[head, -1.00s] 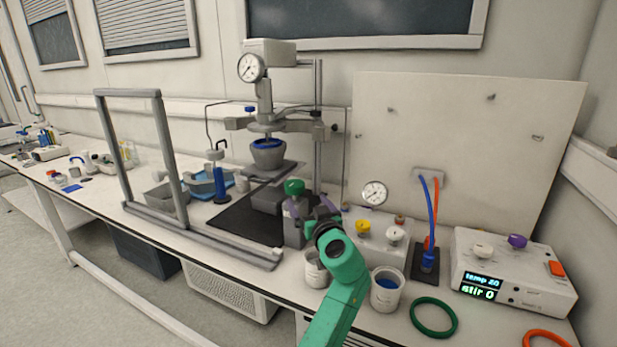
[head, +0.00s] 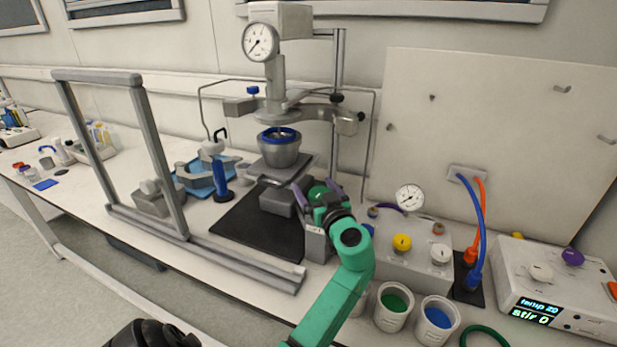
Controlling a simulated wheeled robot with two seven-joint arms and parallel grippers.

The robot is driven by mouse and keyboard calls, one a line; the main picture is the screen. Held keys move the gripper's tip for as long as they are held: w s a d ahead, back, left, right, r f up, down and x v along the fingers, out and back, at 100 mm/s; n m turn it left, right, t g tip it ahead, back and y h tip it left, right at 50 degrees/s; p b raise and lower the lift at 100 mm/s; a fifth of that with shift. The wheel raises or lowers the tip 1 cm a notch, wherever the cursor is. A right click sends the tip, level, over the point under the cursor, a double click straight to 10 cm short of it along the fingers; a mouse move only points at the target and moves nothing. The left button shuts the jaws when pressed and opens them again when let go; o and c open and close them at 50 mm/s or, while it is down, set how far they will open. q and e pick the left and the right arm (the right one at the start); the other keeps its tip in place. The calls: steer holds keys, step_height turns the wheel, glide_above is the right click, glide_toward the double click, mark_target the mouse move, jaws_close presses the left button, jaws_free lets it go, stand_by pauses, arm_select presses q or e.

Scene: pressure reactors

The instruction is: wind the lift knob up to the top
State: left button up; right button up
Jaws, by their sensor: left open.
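The lift knob (head: 319,190) is green and sits on top of a grey block (head: 317,246) with a small label, at the right edge of the black mat. My left gripper (head: 318,190) is open, its purple fingers on either side of the knob. I cannot tell whether they touch it. The wrist partly hides knob and block. Left of it, the lift platform (head: 300,163) carries a grey vessel (head: 279,152) with a blue ring. The vessel stands below the reactor head (head: 285,105), with a visible gap. My right gripper is not in view.
A grey frame (head: 168,150) stands on the left. Right of my arm are a control box (head: 425,268) with coloured knobs, cups of green (head: 394,302) and blue (head: 437,317), and a heater-stirrer unit (head: 545,285).

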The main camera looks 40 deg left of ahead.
arm_select(q)
steer(key=shift+s+d+r, duration=0.15)
steer(key=shift+d+r, duration=0.05)
steer(key=shift+d, duration=0.25)
steer(key=shift+d+r, duration=0.1)
steer(key=c, duration=0.4)
steer(key=shift+s, duration=0.1)
steer(key=c, duration=0.9)
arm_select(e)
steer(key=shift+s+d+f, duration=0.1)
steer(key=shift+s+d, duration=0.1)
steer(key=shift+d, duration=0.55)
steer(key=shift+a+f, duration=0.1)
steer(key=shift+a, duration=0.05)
